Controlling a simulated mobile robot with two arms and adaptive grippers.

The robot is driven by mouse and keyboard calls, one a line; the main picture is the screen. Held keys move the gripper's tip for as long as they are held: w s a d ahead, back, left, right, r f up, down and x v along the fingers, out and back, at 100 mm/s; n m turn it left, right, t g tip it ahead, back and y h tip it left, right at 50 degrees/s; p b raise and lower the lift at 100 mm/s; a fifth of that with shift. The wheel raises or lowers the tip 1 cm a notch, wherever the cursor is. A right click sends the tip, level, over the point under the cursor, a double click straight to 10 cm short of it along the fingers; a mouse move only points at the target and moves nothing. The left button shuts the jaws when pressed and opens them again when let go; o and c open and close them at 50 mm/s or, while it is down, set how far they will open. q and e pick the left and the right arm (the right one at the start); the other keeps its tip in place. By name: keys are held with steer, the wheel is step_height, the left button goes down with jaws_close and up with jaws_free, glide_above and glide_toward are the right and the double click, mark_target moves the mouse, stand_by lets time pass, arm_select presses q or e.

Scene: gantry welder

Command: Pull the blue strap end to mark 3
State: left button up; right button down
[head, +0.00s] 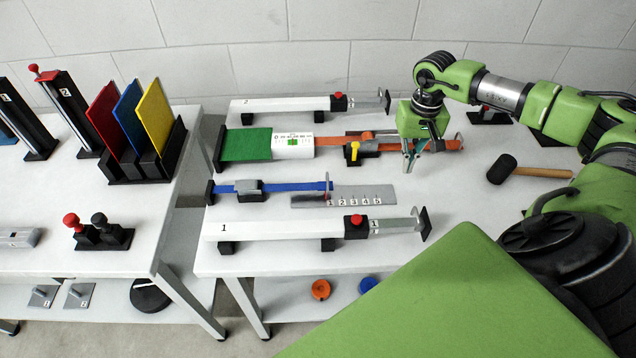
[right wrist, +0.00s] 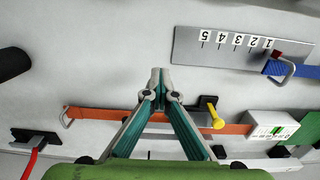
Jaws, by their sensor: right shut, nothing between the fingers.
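The blue strap (head: 290,186) runs from a black end block through a dark buckle (head: 249,188) on the right-hand table. Its end, with a metal loop, lies at the left part of the grey scale plate (head: 385,195), just left of mark 1 in the head view. In the right wrist view the blue strap end (right wrist: 300,70) is beside mark 1 on the scale plate (right wrist: 222,58), with marks 1 to 5 readable. My right gripper (head: 408,172) is shut and empty above the table, behind the scale plate, near the orange strap. It also shows in the right wrist view (right wrist: 160,75). My left gripper is out of view.
The orange strap (head: 385,135) with a yellow lever (head: 353,150) lies behind the blue one. Rails with red knobs stand at the back (head: 285,106) and front (head: 285,228). A mallet (head: 535,171) lies at the right. The table between mallet and scale is clear.

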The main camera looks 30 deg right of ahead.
steer(key=shift+s+d+b, duration=0.45)
steer(key=shift+s+d, duration=0.3)
steer(key=shift+d, duration=0.45)
steer(key=shift+s+d+b, duration=0.45)
steer(key=shift+s+d, duration=0.25)
steer(key=shift+d, duration=0.45)
steer(key=shift+s+d+b, duration=0.45)
steer(key=shift+s+d, duration=0.3)
steer(key=shift+d, duration=0.45)
stand_by(1.0)
steer(key=shift+s+d+b, duration=0.25)
steer(key=shift+s+d, duration=0.25)
steer(key=shift+d, duration=0.35)
steer(key=shift+s+d+b, duration=0.2)
steer(key=shift+s+d, duration=0.35)
steer(key=shift+d, duration=0.35)
steer(key=shift+s+d+b, duration=0.25)
steer(key=shift+s+d, duration=0.25)
steer(key=shift+d, duration=0.35)
stand_by(0.9)
